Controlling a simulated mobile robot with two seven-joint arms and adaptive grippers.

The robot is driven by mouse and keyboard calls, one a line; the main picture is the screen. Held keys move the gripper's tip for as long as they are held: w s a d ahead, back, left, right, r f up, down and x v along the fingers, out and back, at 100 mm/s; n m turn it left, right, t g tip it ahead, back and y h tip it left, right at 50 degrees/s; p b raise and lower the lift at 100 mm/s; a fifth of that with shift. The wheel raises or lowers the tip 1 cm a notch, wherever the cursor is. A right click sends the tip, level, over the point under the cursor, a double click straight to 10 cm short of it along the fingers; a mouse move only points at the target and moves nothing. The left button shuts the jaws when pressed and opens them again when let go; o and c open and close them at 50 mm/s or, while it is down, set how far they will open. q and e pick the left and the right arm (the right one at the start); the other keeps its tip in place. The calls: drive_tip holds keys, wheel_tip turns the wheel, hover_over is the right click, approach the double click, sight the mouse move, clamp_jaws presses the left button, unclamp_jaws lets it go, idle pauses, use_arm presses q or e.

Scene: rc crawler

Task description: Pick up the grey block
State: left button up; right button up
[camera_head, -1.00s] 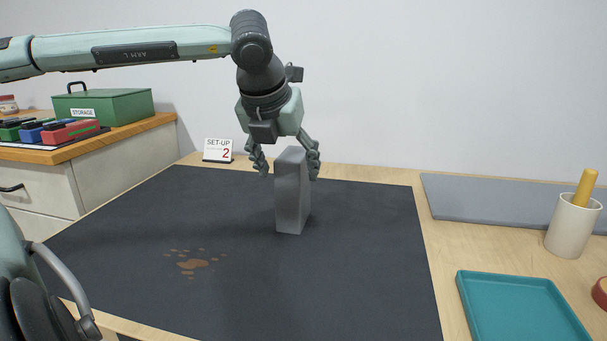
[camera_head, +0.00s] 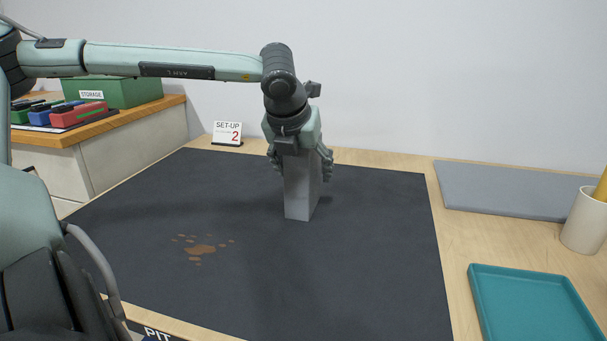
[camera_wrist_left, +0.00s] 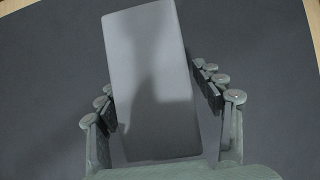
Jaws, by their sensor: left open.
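The grey block (camera_head: 300,196) stands upright on the dark mat (camera_head: 375,250), near its back middle, in the head view. My left gripper (camera_head: 300,166) points down over the block from above, with one finger on each side of its upper part. In the left wrist view the block (camera_wrist_left: 150,70) fills the space between the fingers of my left gripper (camera_wrist_left: 160,100). The fingers are open, and a gap shows between the block and the right finger. The left finger is very close to the block; I cannot tell whether it touches. My right gripper is not in view.
A teal tray (camera_head: 530,320) and a white cup (camera_head: 585,222) stand on the right, with a grey flat board (camera_head: 510,190) behind. A "SET-UP 2" sign (camera_head: 227,132) stands at the back left. The mat around the block is clear, apart from a flat brown stain (camera_head: 200,249).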

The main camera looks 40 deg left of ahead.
use_arm(q)
drive_tip(key=shift+r, duration=0.1)
clamp_jaws()
idle(0.3)
